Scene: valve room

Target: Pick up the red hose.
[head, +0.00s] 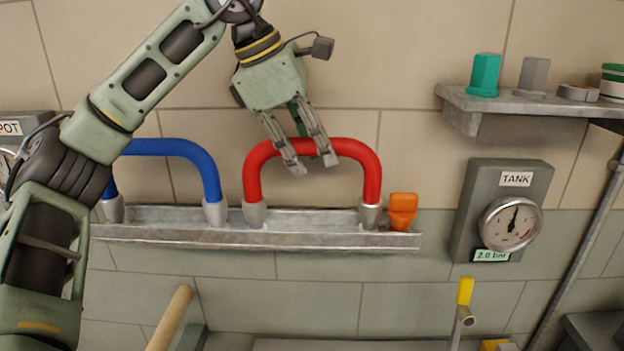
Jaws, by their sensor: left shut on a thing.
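The red hose (372,172) is a U-shaped arch with a grey metal fitting at each end. Both fittings stand in the grey metal wall rack (300,238). My left gripper (312,168) reaches down from above, its fingers around the top of the red hose's arch, left of the middle, shut on it. The fingers hide a small part of the hose. My right gripper is not in view.
A blue hose (205,168) stands in the rack's left part, partly behind my left arm. An orange piece (402,208) sits at the rack's right end. A shelf (540,105) with several small parts and a TANK gauge (510,222) are on the right. A wooden handle (170,318) rises below.

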